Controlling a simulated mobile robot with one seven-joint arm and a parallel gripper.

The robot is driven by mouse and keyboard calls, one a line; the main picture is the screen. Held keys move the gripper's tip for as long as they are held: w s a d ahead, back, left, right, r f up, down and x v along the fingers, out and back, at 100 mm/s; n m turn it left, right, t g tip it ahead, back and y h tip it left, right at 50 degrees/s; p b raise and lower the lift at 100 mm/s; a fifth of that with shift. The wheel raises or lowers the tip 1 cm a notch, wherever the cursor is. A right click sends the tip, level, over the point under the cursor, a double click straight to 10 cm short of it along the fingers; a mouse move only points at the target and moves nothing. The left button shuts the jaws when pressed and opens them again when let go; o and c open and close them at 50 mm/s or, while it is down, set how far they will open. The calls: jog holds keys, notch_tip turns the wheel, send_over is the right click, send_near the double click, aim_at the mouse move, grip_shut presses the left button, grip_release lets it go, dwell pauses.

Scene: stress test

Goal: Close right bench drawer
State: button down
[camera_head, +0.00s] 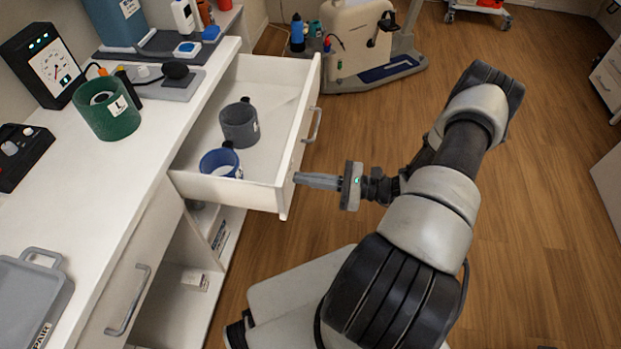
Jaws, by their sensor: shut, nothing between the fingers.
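The right bench drawer (284,168) is pulled out from the white bench. Its front panel faces right and carries a grey bar handle (313,125). A grey mug (239,126) and a blue mug (219,163) stand inside it, towards its near end. My gripper (298,179) is shut and empty, with its fingers pointing left. The fingertips are at the near part of the drawer front, nearer than the handle; I cannot tell whether they touch it.
On the bench top (120,165) stand a green container (108,108), a dark device (42,62) and a grey tray (32,295). Another bench drawer (130,290) is nearer, with open shelves below. An exercise machine (355,40) stands beyond the drawer. Wooden floor is clear to the right.

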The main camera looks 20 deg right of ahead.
aim_at(206, 164)
jog(key=shift+a, duration=0.1)
jog(key=b+x, duration=0.1)
jog(key=x, duration=2.7)
jog(key=shift+w, duration=0.2)
jog(key=shift+w+a+r, duration=0.1)
jog(key=shift+w+a, duration=0.05)
jog(key=shift+a, duration=0.15)
jog(key=shift+b, duration=0.3)
jog(key=shift+d, duration=0.2)
jog(key=p+v, duration=0.1)
jog(key=v, duration=1.3)
